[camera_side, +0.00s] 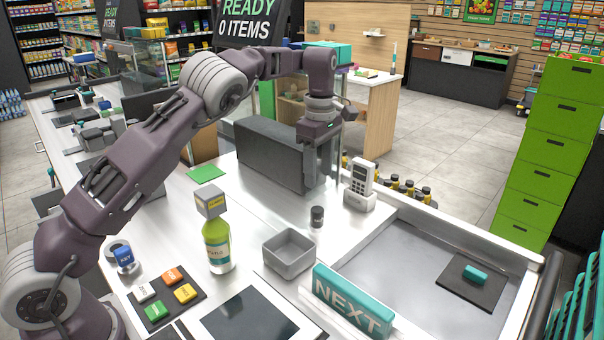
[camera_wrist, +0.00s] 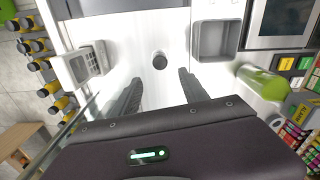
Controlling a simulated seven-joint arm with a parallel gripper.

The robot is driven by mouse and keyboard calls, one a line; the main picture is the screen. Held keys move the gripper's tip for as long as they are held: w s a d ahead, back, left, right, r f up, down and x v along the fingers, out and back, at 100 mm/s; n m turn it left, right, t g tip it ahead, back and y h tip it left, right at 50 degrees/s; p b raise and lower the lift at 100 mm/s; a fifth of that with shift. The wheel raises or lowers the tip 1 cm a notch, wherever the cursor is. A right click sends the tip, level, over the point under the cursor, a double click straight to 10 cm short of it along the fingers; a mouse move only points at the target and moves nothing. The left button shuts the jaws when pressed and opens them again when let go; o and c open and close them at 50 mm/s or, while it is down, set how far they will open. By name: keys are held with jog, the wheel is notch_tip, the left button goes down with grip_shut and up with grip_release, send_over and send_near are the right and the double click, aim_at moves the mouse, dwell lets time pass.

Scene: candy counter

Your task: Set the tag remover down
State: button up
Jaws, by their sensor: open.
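A small dark upright cylinder (camera_side: 317,216), which looks like the tag remover, stands on the white counter. In the wrist view it shows as a dark round top (camera_wrist: 160,61), just beyond the fingertips and roughly centred between them. My gripper (camera_side: 324,184) points down above the counter, behind the cylinder in the side view. Its two fingers (camera_wrist: 160,78) are apart with nothing between them. A green bottle (camera_side: 217,245) stands upright to the left with a grey and yellow tag (camera_side: 211,203) on its neck; the bottle also shows in the wrist view (camera_wrist: 262,82).
A grey open bin (camera_side: 289,268) stands right of the bottle. A card terminal (camera_side: 360,186) stands right of my gripper, and a dark grey box (camera_side: 262,155) stands left of it. A teal NEXT sign (camera_side: 350,305) and a button pad (camera_side: 185,312) are at the front.

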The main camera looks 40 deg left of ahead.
jog(key=s+d+r+m+t+h, duration=0.1)
jog(key=s+r+m+t, duration=0.1)
jog(key=s+r+m, duration=0.5)
jog(key=s+d+r+m+t, duration=0.1)
jog(key=s+d+r+m, duration=0.1)
jog(key=s+r, duration=0.85)
jog(key=s+f+m+t, duration=0.1)
jog(key=s+f+m, duration=0.2)
jog(key=s, duration=0.4)
jog(key=s+d+f+m, duration=0.1)
jog(key=s+f+m, duration=0.2)
jog(key=s, duration=0.3)
jog(key=s+d+f+m+t+y, duration=0.1)
jog(key=s+f+m, duration=0.1)
jog(key=s+m, duration=0.2)
jog(key=s, duration=0.3)
jog(key=shift+s+d+f+m+t, duration=0.25)
jog(key=shift+s+f+m+t, duration=0.05)
jog(key=shift+s+f+m, duration=0.1)
